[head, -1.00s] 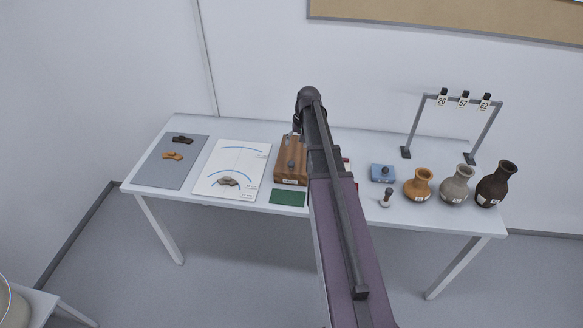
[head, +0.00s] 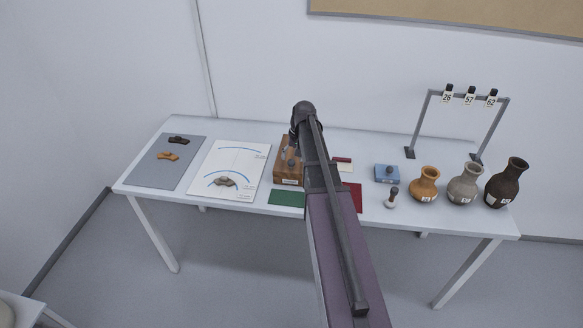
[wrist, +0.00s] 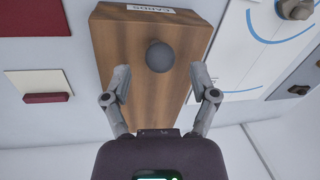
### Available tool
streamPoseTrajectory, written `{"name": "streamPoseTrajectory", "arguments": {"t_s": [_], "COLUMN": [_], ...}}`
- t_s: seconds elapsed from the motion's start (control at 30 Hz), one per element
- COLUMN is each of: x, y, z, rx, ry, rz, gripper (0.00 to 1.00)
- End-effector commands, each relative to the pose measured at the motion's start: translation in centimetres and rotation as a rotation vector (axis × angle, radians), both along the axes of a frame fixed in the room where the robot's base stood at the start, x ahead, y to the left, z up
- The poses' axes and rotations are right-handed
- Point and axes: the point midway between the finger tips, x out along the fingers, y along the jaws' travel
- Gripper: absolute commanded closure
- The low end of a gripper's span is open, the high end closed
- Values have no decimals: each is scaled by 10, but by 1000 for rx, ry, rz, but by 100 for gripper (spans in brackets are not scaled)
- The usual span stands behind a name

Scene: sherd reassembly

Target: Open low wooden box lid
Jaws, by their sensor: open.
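The low wooden box (head: 288,172) stands on the table, partly hidden behind my arm in the head view. Its brown lid (wrist: 136,38) fills the middle of the wrist view and looks closed. A dark round knob (wrist: 160,57) sits on the lid, and a white label (wrist: 150,10) reading "CARDS" is at the box's edge. My gripper (wrist: 161,82) is open above the lid, one finger on each side of the knob and slightly short of it. No contact with the knob shows.
A white sheet (head: 232,157) with blue arcs and a sherd lies left of the box. A green mat (head: 287,198) lies in front. A blue box (head: 387,173), a stamp-like piece (head: 392,198) and several vases stand right. A red block (wrist: 46,98) lies on a pale card.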

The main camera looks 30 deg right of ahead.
Motion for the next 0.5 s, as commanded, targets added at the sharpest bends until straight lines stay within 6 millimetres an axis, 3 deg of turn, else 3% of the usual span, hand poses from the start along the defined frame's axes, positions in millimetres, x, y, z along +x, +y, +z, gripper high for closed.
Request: {"name": "streamPoseTrajectory", "arguments": {"t_s": [0.2,0.5], "x": [1,3], "y": [3,5], "z": [-19,-29], "rx": [0,0], "ry": [0,0], "rz": [0,0], "gripper": [24,24]}}
